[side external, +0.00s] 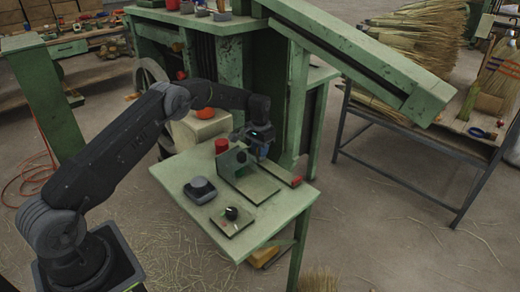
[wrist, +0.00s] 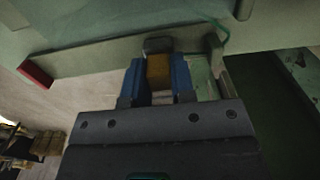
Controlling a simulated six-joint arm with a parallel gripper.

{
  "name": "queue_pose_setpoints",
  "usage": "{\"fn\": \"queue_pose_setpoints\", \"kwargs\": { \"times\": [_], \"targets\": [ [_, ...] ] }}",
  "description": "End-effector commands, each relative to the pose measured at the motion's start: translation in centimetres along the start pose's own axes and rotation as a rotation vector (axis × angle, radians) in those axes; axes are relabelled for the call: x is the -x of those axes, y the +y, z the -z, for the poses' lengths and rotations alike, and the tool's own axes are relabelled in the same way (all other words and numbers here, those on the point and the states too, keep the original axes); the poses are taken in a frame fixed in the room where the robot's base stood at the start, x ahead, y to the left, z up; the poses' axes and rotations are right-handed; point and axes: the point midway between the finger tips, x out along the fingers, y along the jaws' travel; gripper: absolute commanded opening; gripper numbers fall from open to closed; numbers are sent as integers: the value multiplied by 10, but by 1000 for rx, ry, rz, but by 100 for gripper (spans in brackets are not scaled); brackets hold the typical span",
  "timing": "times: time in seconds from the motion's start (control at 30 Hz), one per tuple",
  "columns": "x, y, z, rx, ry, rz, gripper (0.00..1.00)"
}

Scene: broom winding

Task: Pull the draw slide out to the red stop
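The draw slide's handle, a yellow-brown block with a dark cap (wrist: 159,72), shows in the wrist view. My gripper (wrist: 159,78) has one blue finger on each side of the handle and looks shut on it, with no clear gap. In the side view my gripper (side external: 261,151) is low at the back part of the green slide fixture, and it hides the handle there. The red stop (side external: 296,181) is at the fixture's near right end, apart from my gripper. The red stop also shows at the left in the wrist view (wrist: 36,75).
The green bench (side external: 270,225) also carries a red cylinder (side external: 221,146), a grey device (side external: 200,188) and a plate with a black knob (side external: 232,213). A large green machine (side external: 240,65) stands close behind. The bench's front corner is clear.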

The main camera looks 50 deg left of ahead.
Motion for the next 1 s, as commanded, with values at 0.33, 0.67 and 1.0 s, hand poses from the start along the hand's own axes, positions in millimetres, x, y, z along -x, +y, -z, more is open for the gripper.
{"fn": "queue_pose_setpoints", "kwargs": {
  "times": [0.33, 0.67, 1.0],
  "targets": [
    [0, 0, 0, 0, 0, 0, 0],
    [1, 15, 0, -2, -1, -1, 0],
    [1, 94, 0, -6, -1, -2, 0]
  ]
}}
